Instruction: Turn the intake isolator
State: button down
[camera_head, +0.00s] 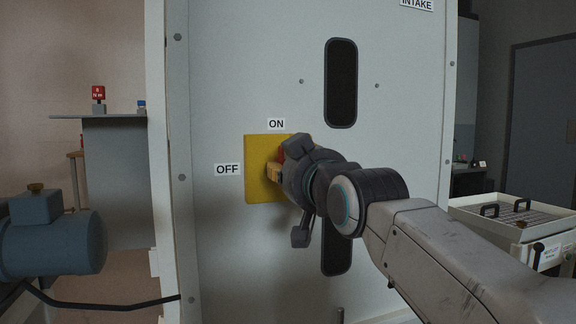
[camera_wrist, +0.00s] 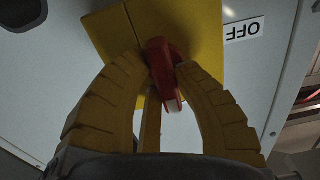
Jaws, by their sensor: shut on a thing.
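The intake isolator has a yellow square plate (camera_head: 257,190) on a pale grey panel, with an ON label (camera_head: 276,124) above it and an OFF label (camera_head: 228,169) to its left. Its red handle (camera_wrist: 164,70) shows in the wrist view between my yellow fingers, and only a sliver of red shows in the head view. My gripper (camera_head: 277,168) is at the plate and shut on the red handle; the wrist view shows the fingertips (camera_wrist: 162,72) on both sides of it. My wrist hides the right part of the plate. The handle's exact angle is hard to tell.
The panel (camera_head: 225,60) has dark oval slots (camera_head: 341,83), one partly behind my arm. An INTAKE label (camera_head: 416,4) is at the top. A blue-grey motor (camera_head: 52,240) stands at the left, and a tray with black handles (camera_head: 515,215) at the right.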

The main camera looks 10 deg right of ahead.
jog(key=shift+f, duration=0.1)
jog(key=c, duration=0.9)
grip_release()
jog(key=shift+w, duration=0.1)
jog(key=shift+c, duration=0.2)
jog(key=v, duration=1.2)
